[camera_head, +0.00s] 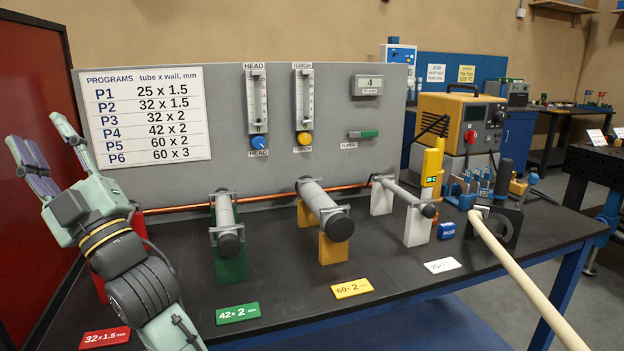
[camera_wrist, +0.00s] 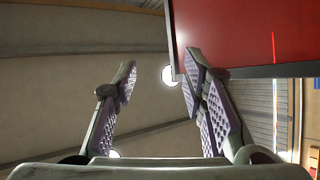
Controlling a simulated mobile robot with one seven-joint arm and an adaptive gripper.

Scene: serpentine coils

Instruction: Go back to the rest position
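My gripper (camera_head: 46,147) is at the left of the head view, pointing up and away from the bench, in front of the left end of the grey panel (camera_head: 228,101). Its two fingers are apart with nothing between them. In the wrist view my gripper (camera_wrist: 160,95) is also open and empty, with the ceiling and a red panel (camera_wrist: 250,35) beyond it. My forearm covers part of the bench's left end, so what stands behind it there is partly hidden.
The dark bench (camera_head: 290,275) holds grey tubes on green (camera_head: 231,262), yellow (camera_head: 333,249) and white (camera_head: 417,228) stands. A yellow machine (camera_head: 462,120) stands at the back right. A pale rod (camera_head: 525,280) juts over the right front edge. A red panel (camera_head: 35,90) stands close at left.

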